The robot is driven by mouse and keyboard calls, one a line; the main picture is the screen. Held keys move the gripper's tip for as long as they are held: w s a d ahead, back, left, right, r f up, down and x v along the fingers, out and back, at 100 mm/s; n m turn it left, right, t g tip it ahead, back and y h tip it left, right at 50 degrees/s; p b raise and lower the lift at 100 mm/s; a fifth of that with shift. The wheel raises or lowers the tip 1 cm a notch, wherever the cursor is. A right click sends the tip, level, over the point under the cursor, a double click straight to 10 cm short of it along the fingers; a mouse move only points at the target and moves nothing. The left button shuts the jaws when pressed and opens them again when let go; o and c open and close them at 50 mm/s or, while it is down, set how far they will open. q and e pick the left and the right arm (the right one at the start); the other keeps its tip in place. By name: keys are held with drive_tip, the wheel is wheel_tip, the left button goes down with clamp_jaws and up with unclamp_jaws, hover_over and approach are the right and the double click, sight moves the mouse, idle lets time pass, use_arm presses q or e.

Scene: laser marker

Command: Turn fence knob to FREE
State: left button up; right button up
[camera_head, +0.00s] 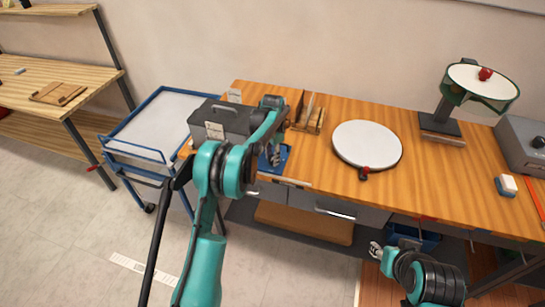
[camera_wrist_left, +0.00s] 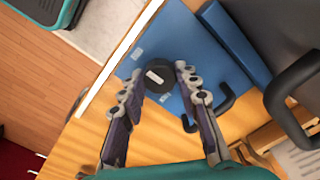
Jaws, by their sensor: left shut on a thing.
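The fence knob (camera_wrist_left: 157,76) is round and black with a white mark on its face, in the left wrist view. It sits on a blue plate (camera_wrist_left: 172,32), with small pale labels beside it too small to read. My left gripper (camera_wrist_left: 160,72) is shut on the knob, one fingertip on each side. In the head view the blue plate (camera_head: 284,156) shows at the table's front edge, and my left arm hides the knob. My right gripper (camera_head: 376,249) is low in front of the table, away from the knob; its finger opening is unclear.
A dark grey box (camera_head: 221,118) with a handle stands just left of the plate. A white disc (camera_head: 367,144), a wooden holder (camera_head: 308,118) and a green-rimmed round stand (camera_head: 482,82) are on the wooden table (camera_head: 425,165). A blue cart (camera_head: 165,118) stands at left.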

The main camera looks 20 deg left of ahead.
sight(272, 158)
use_arm(q)
drive_tip(key=shift+m, duration=0.3)
drive_tip(key=o, duration=1.2)
drive_tip(key=shift+c, duration=0.2)
wheel_tip(272, 158, up, 12)
